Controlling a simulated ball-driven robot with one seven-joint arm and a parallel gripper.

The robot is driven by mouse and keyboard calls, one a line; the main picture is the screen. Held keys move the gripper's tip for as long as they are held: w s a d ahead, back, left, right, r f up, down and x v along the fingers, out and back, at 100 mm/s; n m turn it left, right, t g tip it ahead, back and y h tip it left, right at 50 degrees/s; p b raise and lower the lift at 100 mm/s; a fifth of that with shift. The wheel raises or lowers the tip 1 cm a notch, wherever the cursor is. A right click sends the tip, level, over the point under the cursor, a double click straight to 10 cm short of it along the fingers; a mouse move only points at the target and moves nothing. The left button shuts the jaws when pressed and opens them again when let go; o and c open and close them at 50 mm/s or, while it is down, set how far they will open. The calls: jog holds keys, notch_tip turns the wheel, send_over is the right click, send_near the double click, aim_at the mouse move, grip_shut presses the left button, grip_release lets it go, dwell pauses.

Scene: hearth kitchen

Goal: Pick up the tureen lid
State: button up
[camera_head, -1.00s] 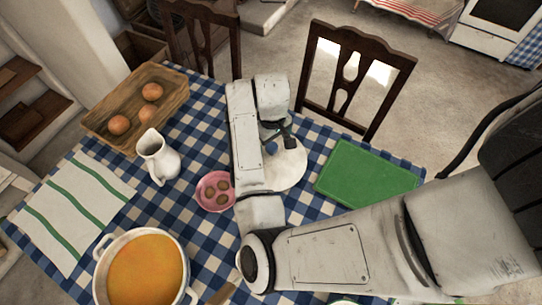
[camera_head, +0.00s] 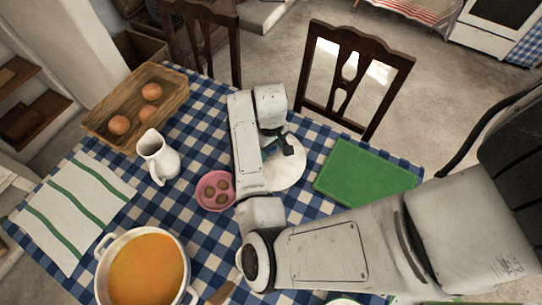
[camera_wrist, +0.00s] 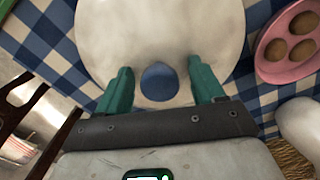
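The tureen lid (camera_head: 289,174) is a round white disc on the checked tablecloth, partly hidden by my arm in the head view. In the wrist view the lid (camera_wrist: 150,30) fills the top middle, and its round blue knob (camera_wrist: 160,82) shows between my fingers. My gripper (camera_wrist: 161,80) is open, one teal finger on each side of the knob with a gap on both sides. In the head view my gripper (camera_head: 280,148) is over the lid. A white two-handled pot (camera_head: 104,262) of orange soup stands at the front left.
A pink dish (camera_head: 206,204) with several brown round pieces sits just left of the lid. A white jug (camera_head: 158,157), a wooden tray (camera_head: 172,100) and a striped towel (camera_head: 75,205) lie further left. A green board (camera_head: 365,173) lies right. Chairs (camera_head: 357,75) stand behind.

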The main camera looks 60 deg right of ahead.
jog(key=shift+s+f, duration=0.15)
jog(key=shift+f, duration=0.1)
grip_shut()
dwell(0.3)
